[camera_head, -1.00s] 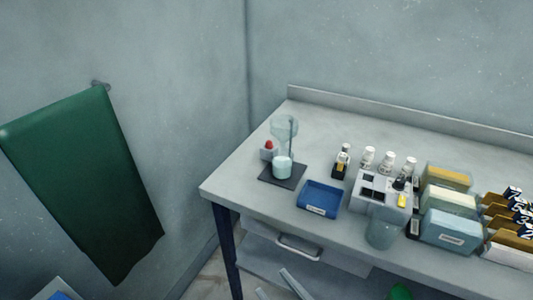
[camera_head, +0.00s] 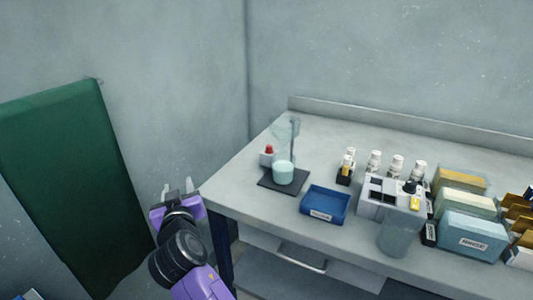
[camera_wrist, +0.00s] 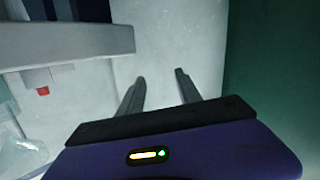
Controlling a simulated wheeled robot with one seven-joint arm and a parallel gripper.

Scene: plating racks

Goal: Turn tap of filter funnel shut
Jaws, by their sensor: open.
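The filter funnel (camera_head: 286,131) is a clear vessel on a stand with a dark base (camera_head: 265,182), near the left end of the bench. A beaker of pale liquid (camera_head: 283,173) stands below it. A red-topped part (camera_head: 269,150) shows just left of the stand; I cannot tell whether it is the tap. A red piece also shows at the left of the wrist view (camera_wrist: 43,91). My gripper (camera_head: 178,187) is open and empty, left of the bench's corner and apart from the funnel. Its two fingers (camera_wrist: 160,78) show in the wrist view with nothing between them.
A blue tray (camera_head: 325,205) sits right of the funnel. A grey block (camera_head: 390,192), white-capped bottles (camera_head: 374,161) and boxes (camera_head: 470,236) stand further right. A green cloth (camera_head: 70,190) hangs on the left wall. The bench's front left corner (camera_head: 208,200) is near my gripper.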

